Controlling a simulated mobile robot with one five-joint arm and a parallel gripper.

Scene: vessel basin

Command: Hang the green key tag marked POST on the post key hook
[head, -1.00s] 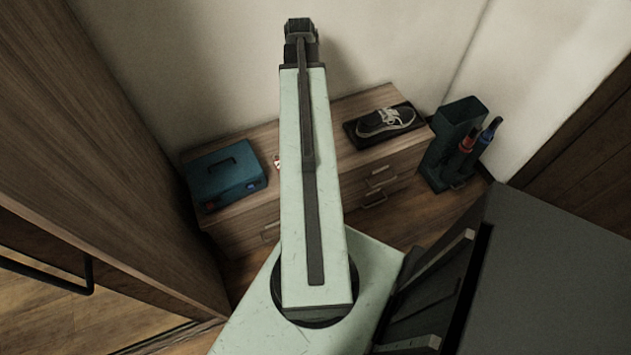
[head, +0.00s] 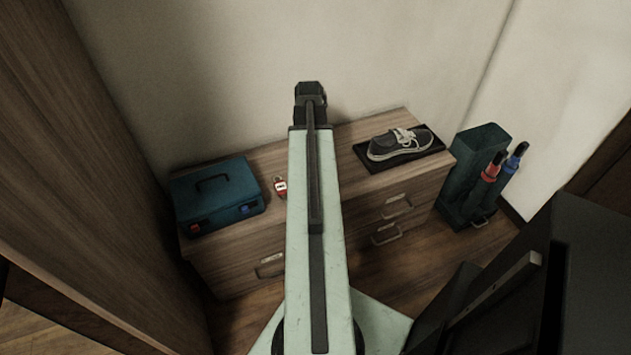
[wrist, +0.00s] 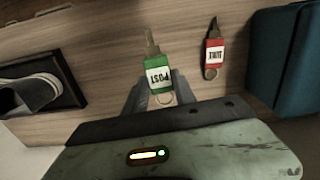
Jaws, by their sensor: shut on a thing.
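The green key tag (wrist: 158,76) marked POST shows in the wrist view, with its key pointing up the picture and its ring toward me. My gripper (wrist: 160,92) is shut on the tag, its grey fingers on either side of the ring end. In the head view the end of my arm (head: 310,92) is seen from behind, in front of the wall above the cabinet, and hides the tag. No key hook can be made out in either view.
A red key tag (wrist: 214,53) lies on the wooden cabinet (head: 240,237), near a teal box (head: 218,196). A shoe (head: 398,144) sits on a black tray (head: 374,165) to the right. A dark green stand (head: 470,170) with umbrellas is beyond. A wooden panel rises at left.

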